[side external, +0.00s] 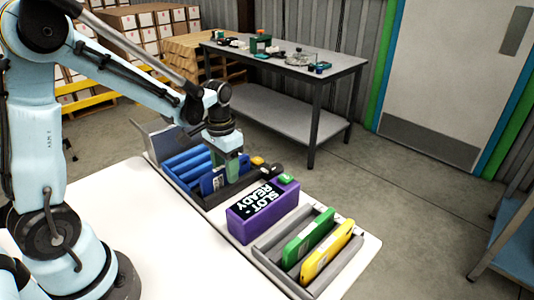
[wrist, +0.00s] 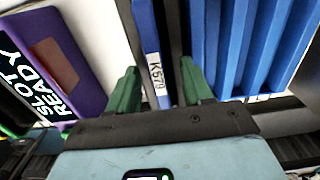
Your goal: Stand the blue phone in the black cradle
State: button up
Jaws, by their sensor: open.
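The blue phone (side external: 209,182) stands on edge in the dark, black-looking cradle (side external: 224,194), beside the blue ridged rack. In the wrist view the phone (wrist: 147,35) shows as a narrow blue edge with a white K579 label, between dark grey walls. My gripper (side external: 232,168) is over the cradle, its green fingers pointing down. In the wrist view my gripper (wrist: 158,68) is open, with one finger on each side of the phone. I cannot tell whether either finger touches it. The phone's lower end is hidden.
The blue ridged rack (side external: 185,166) is close behind the cradle. A purple SLOT READY box (side external: 262,211) stands in front. A grey tray (side external: 270,252) holds a green phone (side external: 308,238) and a yellow phone (side external: 327,250). The white table (side external: 140,225) is clear at left.

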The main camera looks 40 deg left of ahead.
notch_tip(320, 180, up, 12)
dwell(0.6)
notch_tip(320, 180, up, 7)
dwell(0.9)
jog(key=s+d+f+t, duration=0.7)
jog(key=f, duration=0.2)
jog(key=shift+f, duration=0.25)
jog(key=shift+o, duration=0.2)
jog(key=shift+d, duration=0.1)
dwell(0.6)
